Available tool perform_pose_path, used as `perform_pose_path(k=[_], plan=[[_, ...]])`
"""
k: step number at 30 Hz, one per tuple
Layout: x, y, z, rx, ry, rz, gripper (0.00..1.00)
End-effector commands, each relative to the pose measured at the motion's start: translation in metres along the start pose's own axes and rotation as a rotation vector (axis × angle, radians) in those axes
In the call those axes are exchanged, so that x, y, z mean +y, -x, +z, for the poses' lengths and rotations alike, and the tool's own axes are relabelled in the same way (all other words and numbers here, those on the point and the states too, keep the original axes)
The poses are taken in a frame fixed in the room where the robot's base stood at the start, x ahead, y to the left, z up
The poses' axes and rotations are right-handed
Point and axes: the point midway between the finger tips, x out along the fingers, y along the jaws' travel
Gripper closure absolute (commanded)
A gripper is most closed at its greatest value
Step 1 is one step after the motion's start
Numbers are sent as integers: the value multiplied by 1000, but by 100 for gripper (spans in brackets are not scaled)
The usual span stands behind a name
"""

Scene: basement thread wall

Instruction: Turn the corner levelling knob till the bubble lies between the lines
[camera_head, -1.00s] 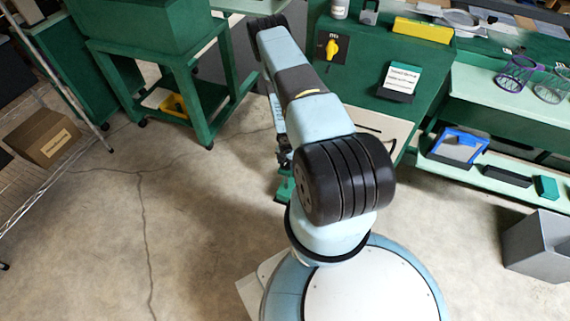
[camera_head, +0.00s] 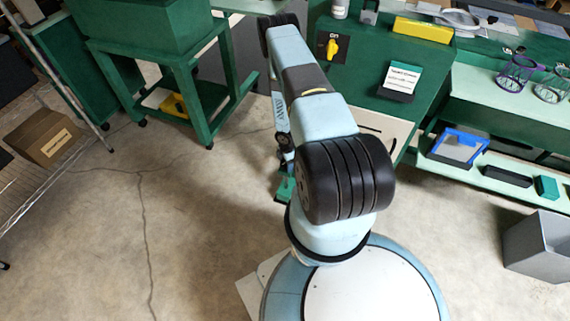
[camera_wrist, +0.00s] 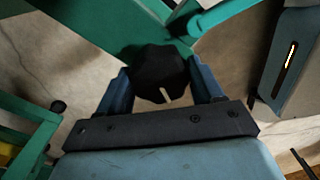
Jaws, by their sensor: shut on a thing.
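The black levelling knob (camera_wrist: 162,70), lobed with a white pointer mark, sits at the end of green metalwork (camera_wrist: 115,40) in the wrist view. My gripper (camera_wrist: 163,84) has its two blue fingers on either side of the knob, shut on it. The white mark points down and slightly right in the picture. In the head view my arm covers most of the gripper and the knob. I cannot make out the bubble or its lines in either view.
A green stand (camera_head: 205,85) with a yellow item (camera_head: 174,105) is at upper left. A cardboard box (camera_head: 45,138) rests on a wire rack at left. A green cabinet carries a yellow switch (camera_head: 332,48). A grey bin (camera_head: 540,245) stands at right. Floor at lower left is clear.

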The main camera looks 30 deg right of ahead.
Motion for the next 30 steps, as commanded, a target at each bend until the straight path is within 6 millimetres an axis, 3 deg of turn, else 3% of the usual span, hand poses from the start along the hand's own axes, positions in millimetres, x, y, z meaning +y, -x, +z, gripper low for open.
perform_pose_path(k=[30], plan=[[-3, -1, -1, -2, -913, -7, 65]])
